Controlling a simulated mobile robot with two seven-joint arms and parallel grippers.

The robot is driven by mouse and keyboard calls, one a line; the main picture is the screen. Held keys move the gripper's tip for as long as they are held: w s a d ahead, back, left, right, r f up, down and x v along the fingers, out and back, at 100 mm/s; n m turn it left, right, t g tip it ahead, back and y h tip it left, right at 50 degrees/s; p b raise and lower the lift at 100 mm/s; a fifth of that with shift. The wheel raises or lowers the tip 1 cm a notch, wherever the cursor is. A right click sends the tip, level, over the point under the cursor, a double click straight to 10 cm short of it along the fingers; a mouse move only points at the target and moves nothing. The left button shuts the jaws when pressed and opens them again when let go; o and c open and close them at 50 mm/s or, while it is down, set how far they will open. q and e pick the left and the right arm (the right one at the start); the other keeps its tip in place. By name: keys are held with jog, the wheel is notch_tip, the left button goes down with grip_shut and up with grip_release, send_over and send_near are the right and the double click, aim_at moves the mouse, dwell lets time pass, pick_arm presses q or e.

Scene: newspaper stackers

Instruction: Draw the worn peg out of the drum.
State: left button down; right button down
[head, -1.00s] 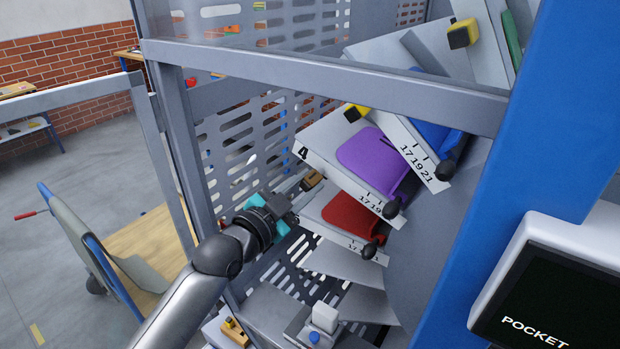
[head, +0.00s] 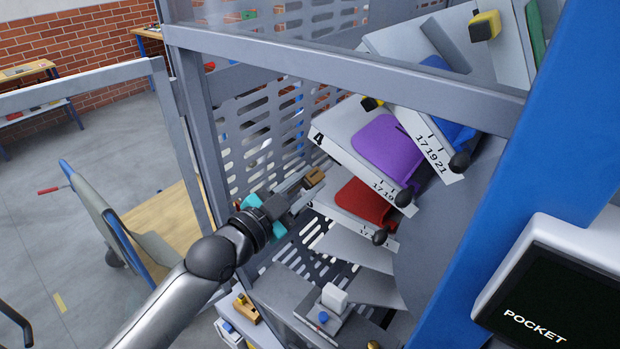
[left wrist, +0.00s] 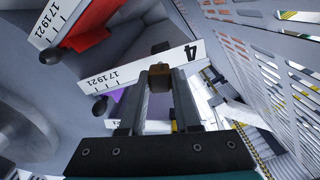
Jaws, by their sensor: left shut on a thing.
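My left gripper (head: 304,187), with a teal band, is shut on a short brown peg (head: 314,177). In the left wrist view the peg (left wrist: 159,76) sits between the two fingertips, with a darker head beyond them. The drum (head: 440,245) carries grey pocket plates with red, purple and blue pads. The peg is left of the plate marked 4 (head: 323,142) and the red pad (head: 365,203) in the head view, and appears clear of them. In the wrist view the peg's head overlaps the plate marked 4 (left wrist: 188,54); the depth gap is hard to judge. My right gripper is not seen.
A grey frame bar (head: 345,75) crosses above the arm, and a slotted guard (head: 262,135) stands behind the gripper. Black knobs (head: 403,198) stick out from the plates. A blue post (head: 510,160) and a screen (head: 540,310) are at right. A cart (head: 110,225) stands at left.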

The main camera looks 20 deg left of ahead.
aim_at(307, 183)
pick_arm(q)
jog(key=shift+p+v, duration=0.8)
jog(key=shift+v, duration=1.85)
jog(key=v, duration=0.2)
jog(key=shift+s+a, duration=0.15)
jog(key=shift+s, duration=0.15)
jog(key=s+d+f+n+y+b, duration=0.1)
jog(key=s+f+n+y+b, duration=0.1)
jog(key=f+b, duration=0.9)
jog(key=s+d+f+n+t+y+b, duration=0.1)
jog(key=s+f+y+b, duration=0.3)
jog(key=f+b, duration=0.7)
jog(key=shift+s+d+f+n+b, duration=0.15)
jog(key=shift+s+d+n+b, duration=0.35)
jog(key=shift+b, duration=0.35)
